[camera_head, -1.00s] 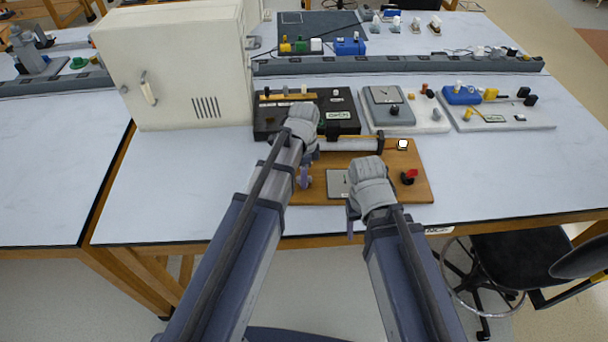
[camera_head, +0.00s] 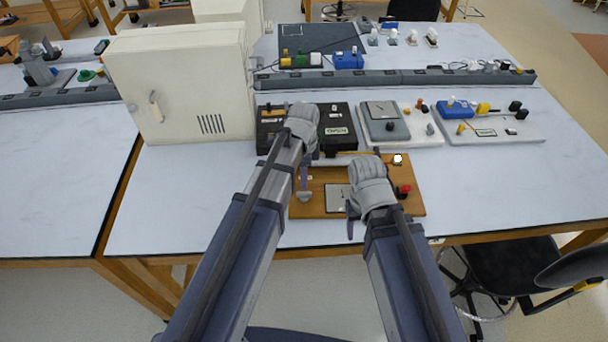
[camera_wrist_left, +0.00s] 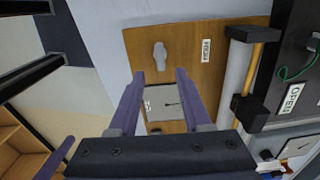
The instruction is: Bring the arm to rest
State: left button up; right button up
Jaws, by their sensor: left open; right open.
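My left arm reaches in over the bench, with its gripper (camera_head: 304,180) above the left part of a wooden board (camera_head: 315,208). In the left wrist view, the two purple fingers (camera_wrist_left: 158,95) stand apart with nothing between them. Below them lie the board (camera_wrist_left: 195,60), a pale meter plate (camera_wrist_left: 168,103) and a grey knob (camera_wrist_left: 160,55).
A black apparatus box (camera_head: 338,132) stands just behind the board. Two pale instrument boards (camera_head: 425,135) (camera_head: 525,134) lie to the right. A large cream cabinet (camera_head: 180,90) stands at the left. Bare bench top (camera_head: 190,205) lies left of the board. A black stool (camera_head: 500,270) stands in front.

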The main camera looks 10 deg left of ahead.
pick_arm(q)
jog(key=shift+r, duration=0.1)
dwell(0.4)
jog(key=shift+s+d, duration=0.1)
jog(key=s+d+f+n+b, duration=0.2)
jog(key=s+d+n, duration=0.1)
jog(key=s+n, duration=0.3)
jog(key=s+d+f+n+y+b, duration=0.1)
jog(key=s+d+f+n+b, duration=0.1)
jog(key=s+n, duration=0.4)
jog(key=s+b, duration=0.1)
jog(key=s, duration=0.2)
jog(key=shift+d+f, duration=0.35)
jog(key=shift+d, duration=0.05)
